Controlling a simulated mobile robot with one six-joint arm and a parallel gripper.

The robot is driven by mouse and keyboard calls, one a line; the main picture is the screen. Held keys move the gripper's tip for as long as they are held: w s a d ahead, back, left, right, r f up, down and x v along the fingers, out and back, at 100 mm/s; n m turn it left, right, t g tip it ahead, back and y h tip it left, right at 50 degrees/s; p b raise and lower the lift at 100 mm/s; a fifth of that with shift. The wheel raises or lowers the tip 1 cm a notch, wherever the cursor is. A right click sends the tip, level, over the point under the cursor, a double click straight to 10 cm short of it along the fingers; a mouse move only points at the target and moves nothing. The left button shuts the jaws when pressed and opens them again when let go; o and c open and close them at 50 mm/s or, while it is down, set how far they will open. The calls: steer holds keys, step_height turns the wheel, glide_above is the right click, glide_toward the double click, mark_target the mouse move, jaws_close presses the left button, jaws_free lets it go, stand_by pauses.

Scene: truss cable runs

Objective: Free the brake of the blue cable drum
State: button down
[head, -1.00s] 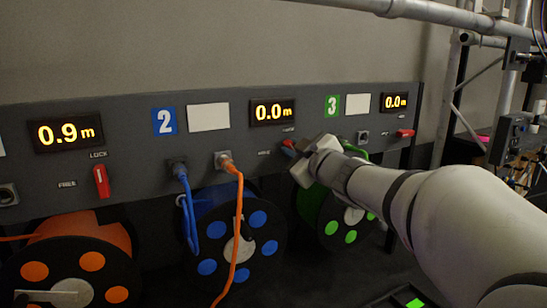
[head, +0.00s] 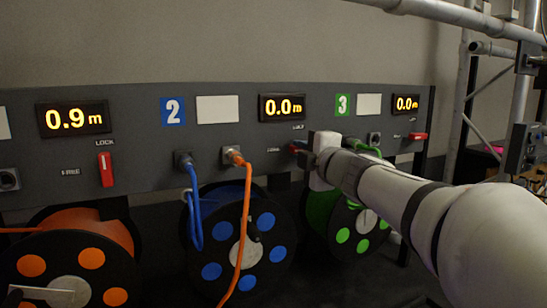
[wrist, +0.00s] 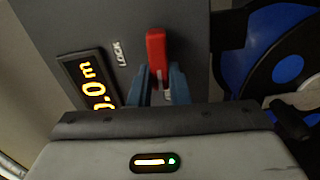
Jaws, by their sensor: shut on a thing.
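The blue cable drum (head: 211,271) hangs below the grey panel under the blue 2 sign. Its brake lever (wrist: 156,48) is red and stands between the two blue-grey fingers of my gripper (wrist: 158,88) in the wrist view. The LOCK label (wrist: 118,53) is to its left there. In the head view my gripper (head: 304,153) meets the panel below the 0.0 m display (head: 282,107), with a bit of red at its tips. My gripper is shut on the lever. Its body hides part of the lever, so its exact angle is hard to tell.
The orange drum (head: 108,227) is at the left, with its red lever (head: 105,170) upright at LOCK. The green drum (head: 322,211) is behind my arm, its red lever (head: 418,136) lying sideways. Blue (head: 196,215) and orange (head: 244,215) cables hang before the blue drum.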

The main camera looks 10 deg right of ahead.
steer(key=shift+f+n, duration=0.25)
steer(key=shift+n, duration=0.35)
steer(key=c, duration=1.4)
jaws_free()
steer(key=shift+o, duration=0.2)
steer(key=shift+r, duration=0.1)
steer(key=v, duration=0.8)
